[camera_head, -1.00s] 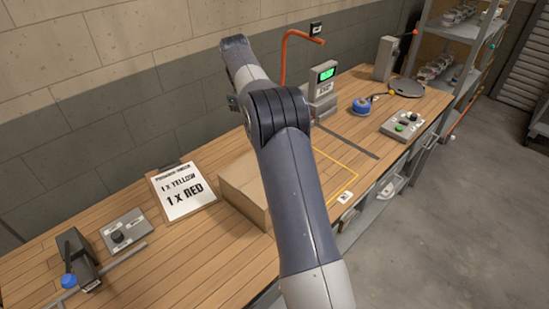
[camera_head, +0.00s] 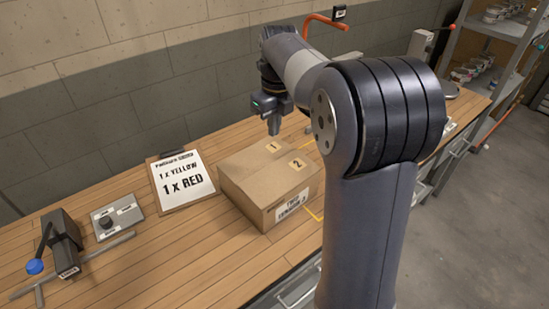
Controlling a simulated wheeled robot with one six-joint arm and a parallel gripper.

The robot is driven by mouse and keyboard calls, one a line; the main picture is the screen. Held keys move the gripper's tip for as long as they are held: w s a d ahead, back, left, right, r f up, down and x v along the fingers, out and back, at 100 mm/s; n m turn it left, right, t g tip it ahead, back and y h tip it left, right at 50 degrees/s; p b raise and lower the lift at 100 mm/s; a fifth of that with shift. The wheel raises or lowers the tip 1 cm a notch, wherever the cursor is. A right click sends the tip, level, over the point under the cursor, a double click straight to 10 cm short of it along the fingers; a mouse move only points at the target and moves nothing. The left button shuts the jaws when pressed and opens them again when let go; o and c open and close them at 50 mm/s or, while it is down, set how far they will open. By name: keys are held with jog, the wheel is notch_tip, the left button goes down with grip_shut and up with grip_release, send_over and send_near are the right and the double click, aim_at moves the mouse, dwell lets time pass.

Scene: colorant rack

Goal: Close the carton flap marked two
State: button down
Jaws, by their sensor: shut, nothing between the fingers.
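The brown cardboard carton (camera_head: 247,201) sits on the wooden bench in the middle of the view. Its top looks flat. The flap marked two (camera_head: 298,165) lies along the right part of the top, with its label facing up. The flap marked one (camera_head: 272,147) lies at the back of the top, also label up. My gripper (camera_head: 274,131) points down just above the back of the carton, close to the label one. Its fingers look together and hold nothing. I cannot tell whether the fingertips touch the carton. My arm hides what lies right of the carton.
A clipboard order sheet (camera_head: 184,182) lies left of the carton. A grey box with a knob (camera_head: 117,216) and a dark device with a blue-tipped lever (camera_head: 62,240) stand farther left. An orange bent pipe (camera_head: 325,20) rises behind. Bare bench (camera_head: 190,255) lies in front.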

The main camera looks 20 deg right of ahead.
aim_at(272, 166)
jog(key=f, duration=0.3)
jog(key=f+p, duration=0.1)
jog(key=f, duration=0.7)
jog(key=shift+w+a+f, duration=0.2)
jog(key=shift+w+f, duration=0.05)
jog(key=shift+w, duration=0.15)
jog(key=shift+f, duration=0.15)
